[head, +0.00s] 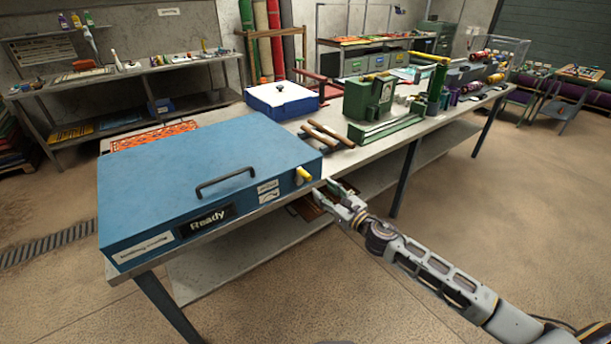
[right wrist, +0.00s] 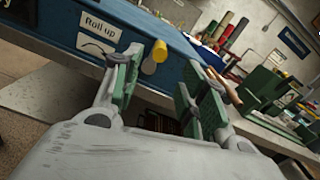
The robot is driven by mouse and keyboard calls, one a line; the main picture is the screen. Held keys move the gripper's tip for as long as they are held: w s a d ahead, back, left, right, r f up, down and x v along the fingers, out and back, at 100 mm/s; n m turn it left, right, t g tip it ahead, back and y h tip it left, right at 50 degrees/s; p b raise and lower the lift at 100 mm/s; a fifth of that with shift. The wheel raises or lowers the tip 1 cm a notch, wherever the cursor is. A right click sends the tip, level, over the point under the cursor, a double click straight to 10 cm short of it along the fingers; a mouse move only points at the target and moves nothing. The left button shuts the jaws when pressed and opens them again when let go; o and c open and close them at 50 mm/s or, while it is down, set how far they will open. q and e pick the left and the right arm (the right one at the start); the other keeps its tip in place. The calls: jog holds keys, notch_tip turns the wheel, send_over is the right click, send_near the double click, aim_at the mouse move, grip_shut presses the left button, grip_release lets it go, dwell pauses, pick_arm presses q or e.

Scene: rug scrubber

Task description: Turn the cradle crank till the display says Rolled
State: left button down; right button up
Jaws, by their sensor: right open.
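The blue machine (head: 200,175) has a black display (head: 207,221) on its front that reads "Ready". A crank with a yellow knob (head: 304,174) sticks out at the right end of that front. In the right wrist view the yellow knob (right wrist: 159,50) is beside a "Roll up" label (right wrist: 98,32). My right gripper (head: 338,192) is open, a little right of the knob in the head view. In the right wrist view the knob appears in the gap beyond my open fingers (right wrist: 160,78), not gripped. My left gripper is not in view.
A black handle (head: 225,182) rises from the lid. Wooden-handled tools (head: 328,133), a white-topped blue box (head: 282,98) and a green machine (head: 372,100) share the bench farther back. A lower shelf (head: 240,258) lies under the bench edge. The floor in front is clear.

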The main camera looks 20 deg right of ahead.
aim_at(311, 177)
jog(key=shift+p+x, duration=0.5)
jog(key=shift+x, duration=3.6)
jog(key=shift+w+a, duration=0.2)
jog(key=shift+w, duration=0.45)
jog(key=shift+w+a, duration=0.25)
jog(key=shift+w, duration=0.45)
jog(key=c, duration=0.5)
grip_shut()
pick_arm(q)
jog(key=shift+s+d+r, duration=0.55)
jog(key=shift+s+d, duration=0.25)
